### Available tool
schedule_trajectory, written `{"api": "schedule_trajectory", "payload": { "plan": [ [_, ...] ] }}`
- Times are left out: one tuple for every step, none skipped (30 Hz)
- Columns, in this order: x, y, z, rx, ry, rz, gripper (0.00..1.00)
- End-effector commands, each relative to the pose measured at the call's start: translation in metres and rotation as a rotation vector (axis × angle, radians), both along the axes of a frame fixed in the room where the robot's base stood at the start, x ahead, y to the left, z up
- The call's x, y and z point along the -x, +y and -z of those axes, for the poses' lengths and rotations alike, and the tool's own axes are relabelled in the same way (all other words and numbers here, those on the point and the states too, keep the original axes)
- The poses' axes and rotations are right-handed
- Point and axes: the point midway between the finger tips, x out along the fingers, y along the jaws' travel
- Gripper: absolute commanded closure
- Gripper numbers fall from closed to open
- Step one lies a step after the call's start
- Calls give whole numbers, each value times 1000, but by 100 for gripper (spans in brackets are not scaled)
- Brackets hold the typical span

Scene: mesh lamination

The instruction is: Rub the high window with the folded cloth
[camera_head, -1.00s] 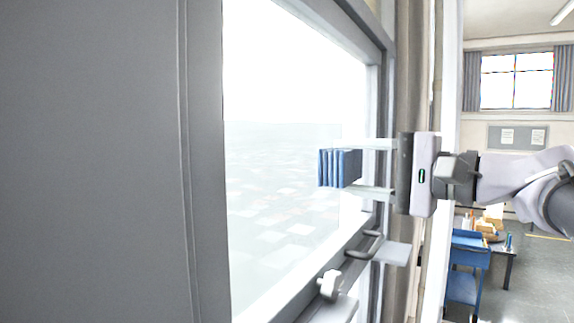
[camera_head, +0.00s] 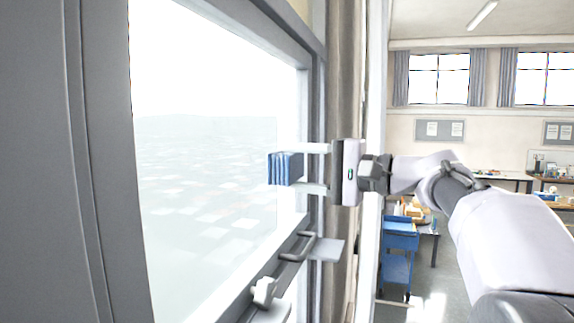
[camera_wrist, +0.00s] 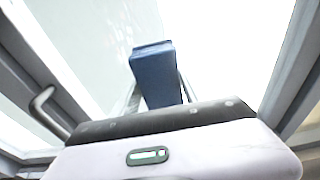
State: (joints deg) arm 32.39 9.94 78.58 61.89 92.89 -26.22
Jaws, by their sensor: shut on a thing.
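The folded cloth (camera_head: 286,168) is a blue, layered block. My gripper (camera_head: 296,168) is shut on it, with one pale finger above and one below in the head view. The cloth also shows in the wrist view (camera_wrist: 155,72), between the fingers and in front of the pane. The high window (camera_head: 205,140) is a large bright pane in a grey frame at the left of the head view, with a hazy town beyond. The cloth overlaps the pane in the picture. I cannot tell whether it touches the glass.
A dark handle (camera_head: 298,246) and a pale latch (camera_head: 264,291) stand out from the lower window frame; the handle also shows in the wrist view (camera_wrist: 46,112). A blue cart (camera_head: 398,250) and a table with items stand below at the right. Floor beyond is open.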

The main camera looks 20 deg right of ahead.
Motion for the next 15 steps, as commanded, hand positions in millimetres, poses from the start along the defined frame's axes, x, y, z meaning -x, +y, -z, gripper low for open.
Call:
{"api": "schedule_trajectory", "payload": {
  "plan": [
    [0, 0, 2, 1, -2, 0, 80],
    [0, 0, 2, 1, -1, 0, 80],
    [1, 1, 1, 1, -1, 0, 80],
    [2, 2, 2, 1, -1, -1, 80],
    [3, 3, 2, 1, -2, -1, 80],
    [6, 5, 3, 0, -1, -1, 80],
    [8, 7, 4, 0, -1, -1, 80],
    [11, 9, 4, 1, -2, -2, 80],
    [15, 13, 5, 1, -3, -2, 80],
    [18, 15, 5, 1, -3, -2, 80],
    [21, 18, 5, 1, -3, -2, 80],
    [24, 21, 5, 2, -2, -2, 80],
    [27, 22, 4, 2, -2, -2, 80],
    [28, 24, 3, 1, -1, -2, 80],
    [29, 25, 2, 1, -1, -2, 80]
  ]
}}
